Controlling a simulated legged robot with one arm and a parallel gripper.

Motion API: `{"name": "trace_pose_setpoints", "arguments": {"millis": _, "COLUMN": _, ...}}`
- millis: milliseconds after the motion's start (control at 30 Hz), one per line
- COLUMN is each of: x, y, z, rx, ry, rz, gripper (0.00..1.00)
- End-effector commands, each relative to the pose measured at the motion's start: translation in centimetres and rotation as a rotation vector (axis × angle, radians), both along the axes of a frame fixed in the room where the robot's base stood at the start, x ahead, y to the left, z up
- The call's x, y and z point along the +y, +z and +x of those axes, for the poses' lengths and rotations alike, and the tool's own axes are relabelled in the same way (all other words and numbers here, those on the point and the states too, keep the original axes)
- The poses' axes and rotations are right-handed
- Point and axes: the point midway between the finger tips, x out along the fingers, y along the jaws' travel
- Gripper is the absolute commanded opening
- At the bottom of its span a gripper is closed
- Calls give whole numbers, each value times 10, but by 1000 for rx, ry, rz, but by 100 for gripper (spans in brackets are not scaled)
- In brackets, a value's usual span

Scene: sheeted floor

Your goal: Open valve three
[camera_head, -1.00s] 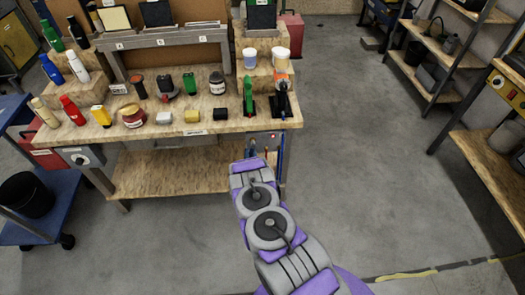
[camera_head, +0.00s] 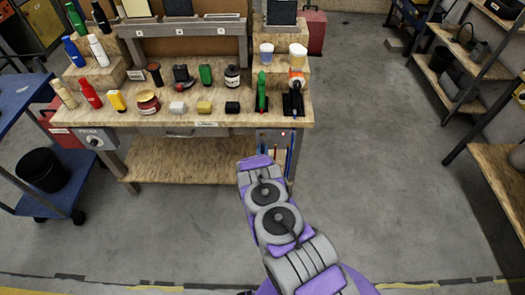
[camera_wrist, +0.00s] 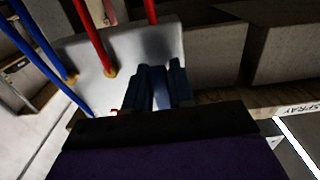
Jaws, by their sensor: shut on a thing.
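In the wrist view, my gripper (camera_wrist: 157,88) has its two dark fingers close together on a small blue-grey piece (camera_wrist: 159,96), partly hidden between them. I cannot tell if this piece is a valve handle. The fingers are in front of a pale panel (camera_wrist: 100,62). Red rods (camera_wrist: 92,38) and blue rods (camera_wrist: 38,45) run to the panel beside the fingers. No valve number is readable. In the head view, a panel with a small red light (camera_head: 283,134) is at the bench's right front, with the end of my arm before it; the fingers are hidden there.
The wooden workbench (camera_head: 160,117) carries bottles, jars and small blocks. A blue cart (camera_head: 50,203) with a black bucket (camera_head: 43,169) stands left. Shelves (camera_head: 497,165) stand right. The grey floor (camera_head: 370,170) between bench and shelves is clear.

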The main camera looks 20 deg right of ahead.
Motion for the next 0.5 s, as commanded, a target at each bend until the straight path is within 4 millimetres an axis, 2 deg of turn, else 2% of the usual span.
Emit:
{"name": "trace_pose_setpoints", "arguments": {"millis": 33, "x": 0, "y": -3, "z": -2, "rx": 8, "ry": 1, "rz": -1, "gripper": 0}}
{"name": "trace_pose_setpoints", "arguments": {"millis": 67, "x": 0, "y": -3, "z": -2, "rx": 8, "ry": 1, "rz": -1, "gripper": 25}}
{"name": "trace_pose_setpoints", "arguments": {"millis": 200, "x": 0, "y": -2, "z": -1, "rx": 4, "ry": 1, "rz": -1, "gripper": 38}}
{"name": "trace_pose_setpoints", "arguments": {"millis": 300, "x": 0, "y": -1, "z": -1, "rx": 2, "ry": 1, "rz": 0, "gripper": 45}}
{"name": "trace_pose_setpoints", "arguments": {"millis": 500, "x": 1, "y": 0, "z": -1, "rx": 1, "ry": 2, "rz": 0, "gripper": 45}}
